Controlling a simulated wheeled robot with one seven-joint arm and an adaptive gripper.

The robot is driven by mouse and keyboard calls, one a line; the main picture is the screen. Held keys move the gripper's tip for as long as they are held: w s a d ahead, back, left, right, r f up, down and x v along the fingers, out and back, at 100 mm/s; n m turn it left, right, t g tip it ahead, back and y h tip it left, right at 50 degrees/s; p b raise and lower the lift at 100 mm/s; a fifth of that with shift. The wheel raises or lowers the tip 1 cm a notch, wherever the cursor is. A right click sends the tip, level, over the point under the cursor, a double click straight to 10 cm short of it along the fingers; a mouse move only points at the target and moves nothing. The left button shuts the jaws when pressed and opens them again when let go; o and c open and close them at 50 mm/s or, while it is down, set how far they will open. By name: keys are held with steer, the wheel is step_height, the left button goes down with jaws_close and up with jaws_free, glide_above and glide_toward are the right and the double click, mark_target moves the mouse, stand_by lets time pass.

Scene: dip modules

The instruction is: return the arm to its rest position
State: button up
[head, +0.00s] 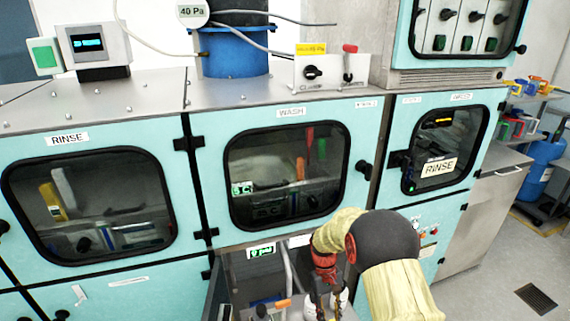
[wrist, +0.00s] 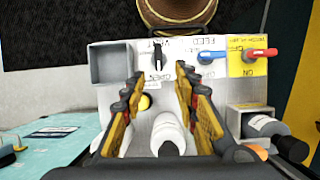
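My arm, in pale yellow sleeving with a dark joint, reaches down at the lower middle of the head view. My gripper (head: 328,290) points into the open bay below the WASH door. In the wrist view my gripper (wrist: 160,76) has its two yellow-and-black fingers spread apart, with nothing clasped between the tips. A white bottle-like object (wrist: 168,134) shows between the lower parts of the fingers; I cannot tell whether it touches them.
A pale control panel (wrist: 215,88) with a black knob (wrist: 158,54), a blue lever (wrist: 210,57) and a red lever (wrist: 260,53) faces the wrist. A capped container (wrist: 262,126) lies right. In the head view, the WASH door (head: 290,170) is shut; open floor (head: 480,285) lies right.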

steer(key=s+r+m+t, duration=0.1)
steer(key=s+r+t, duration=0.2)
steer(key=s+r, duration=0.5)
steer(key=s+d+r+m+t, duration=0.1)
steer(key=s+r+t, duration=0.2)
steer(key=s+r, duration=0.5)
steer(key=s+r+t+y, duration=0.1)
steer(key=s+r+t, duration=0.2)
steer(key=s+r, duration=0.6)
step_height(320, 180, up, 9)
steer(key=shift+d+f+m+t+b, duration=0.1)
steer(key=shift+d+m+t+b, duration=0.25)
steer(key=shift+m+t+b, duration=0.05)
